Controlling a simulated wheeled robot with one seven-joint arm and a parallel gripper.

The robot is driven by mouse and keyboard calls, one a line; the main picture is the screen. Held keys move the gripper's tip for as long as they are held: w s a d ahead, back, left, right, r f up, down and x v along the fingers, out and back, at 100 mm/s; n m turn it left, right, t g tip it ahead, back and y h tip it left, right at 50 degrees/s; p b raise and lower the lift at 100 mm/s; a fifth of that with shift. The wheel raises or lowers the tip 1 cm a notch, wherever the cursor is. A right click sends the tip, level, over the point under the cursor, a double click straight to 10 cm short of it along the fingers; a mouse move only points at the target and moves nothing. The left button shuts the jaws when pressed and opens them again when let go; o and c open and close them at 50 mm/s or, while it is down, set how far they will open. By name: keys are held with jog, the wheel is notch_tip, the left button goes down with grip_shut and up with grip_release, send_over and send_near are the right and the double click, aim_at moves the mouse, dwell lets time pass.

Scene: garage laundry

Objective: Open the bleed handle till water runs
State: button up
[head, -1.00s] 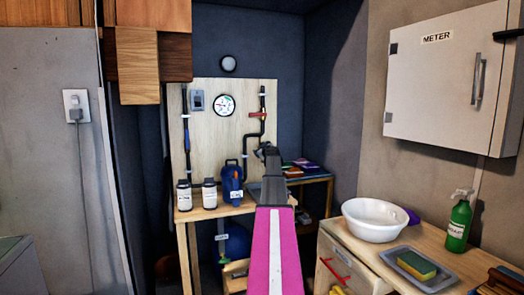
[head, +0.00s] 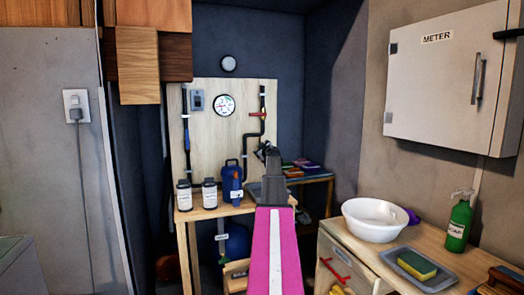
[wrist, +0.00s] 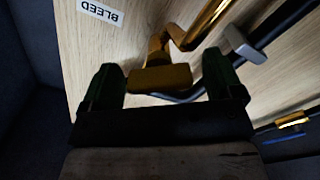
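In the wrist view a white BLEED label (wrist: 100,11) shows upside down on the pale wooden board. Beside it is a brass fitting with a bent pipe (wrist: 200,28). Its blocky brass end, which looks like the bleed handle (wrist: 160,79), lies between the fingers of my gripper (wrist: 165,82). The fingers are apart, with a narrow gap on each side of the brass. In the head view my gripper (head: 265,152) is at the lower right of the board and hides the brass part. No running water is visible.
The board (head: 205,130) carries a round gauge (head: 224,105), a grey switch box (head: 197,101), dark pipes and a red handle (head: 258,114). A white basin (head: 374,219) sits on the right counter.

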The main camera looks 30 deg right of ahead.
jog(key=shift+s, duration=0.15)
jog(key=v, duration=1)
jog(key=shift+s, duration=0.25)
jog(key=shift+a, duration=0.1)
